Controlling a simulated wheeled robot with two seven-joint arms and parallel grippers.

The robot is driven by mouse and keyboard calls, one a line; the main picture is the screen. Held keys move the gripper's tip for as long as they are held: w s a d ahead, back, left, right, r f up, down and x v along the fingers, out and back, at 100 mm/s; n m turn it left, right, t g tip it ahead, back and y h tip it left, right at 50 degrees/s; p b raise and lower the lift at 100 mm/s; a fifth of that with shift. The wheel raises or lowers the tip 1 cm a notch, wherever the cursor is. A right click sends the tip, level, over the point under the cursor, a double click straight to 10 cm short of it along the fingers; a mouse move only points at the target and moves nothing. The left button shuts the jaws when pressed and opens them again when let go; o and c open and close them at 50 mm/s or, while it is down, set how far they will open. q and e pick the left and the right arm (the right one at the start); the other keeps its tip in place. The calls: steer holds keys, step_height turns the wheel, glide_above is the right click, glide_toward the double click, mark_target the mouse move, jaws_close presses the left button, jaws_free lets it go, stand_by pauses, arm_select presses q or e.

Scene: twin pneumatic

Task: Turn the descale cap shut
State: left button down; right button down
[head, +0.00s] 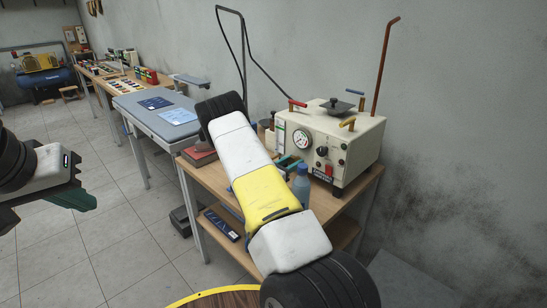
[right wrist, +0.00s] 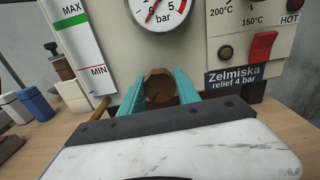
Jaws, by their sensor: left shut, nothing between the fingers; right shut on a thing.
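The descale cap (right wrist: 158,86) is a round brown-brass piece low on the front of the cream boiler (head: 350,140), below its pressure gauge. In the right wrist view my right gripper (right wrist: 157,88) has its teal fingers on either side of the cap, shut on it. In the head view my right arm covers most of the cap's area; only bits of the right gripper's teal fingers (head: 288,163) show beside the boiler. My left gripper (head: 80,198) is at the left edge, shut and empty, far from the boiler. The cap's thread and seat are hidden.
The boiler stands on a wooden bench (head: 345,205) against the wall. A blue bottle (head: 300,186) stands close to the right gripper. The boiler carries a red switch (right wrist: 263,46) and a pressure gauge (right wrist: 158,8). A grey ironing table (head: 150,110) stands further left; open floor lies before it.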

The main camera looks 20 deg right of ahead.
steer(key=m, duration=0.4)
steer(key=shift+m, duration=0.3)
steer(key=m, duration=0.3)
steer(key=shift+m, duration=0.4)
steer(key=m, duration=0.4)
steer(key=shift+f, duration=0.1)
steer(key=m, duration=0.9)
steer(key=shift+m, duration=0.3)
steer(key=m, duration=0.5)
steer(key=shift+a+f, duration=0.1)
steer(key=c, duration=0.9)
jaws_free()
